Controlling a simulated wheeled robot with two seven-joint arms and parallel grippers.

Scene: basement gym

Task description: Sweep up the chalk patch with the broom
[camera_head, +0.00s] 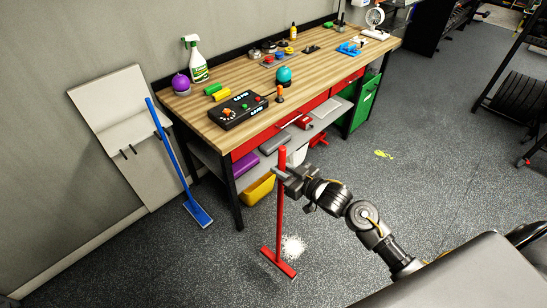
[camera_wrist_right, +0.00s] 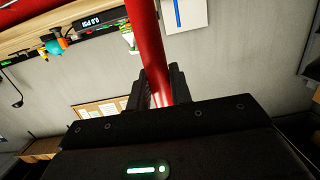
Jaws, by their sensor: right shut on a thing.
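The red broom (camera_head: 279,220) stands nearly upright, its flat head low at the floor beside the white chalk patch (camera_head: 292,247). My right gripper (camera_head: 284,176) is shut on the upper part of the broom's handle. In the right wrist view the red handle (camera_wrist_right: 144,35) runs up from between the fingers of my right gripper (camera_wrist_right: 158,88). The chalk patch lies on the dark floor just right of the handle, and the broom head may hide part of it. I cannot tell whether the head touches the floor. My left gripper is not in view.
A workbench (camera_head: 222,140) stands behind the broom, with bottles and tools on top and bins below. A blue broom (camera_head: 178,172) leans by a pale wall panel (camera_head: 113,108). A small yellow-green item (camera_head: 383,154) lies on the floor.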

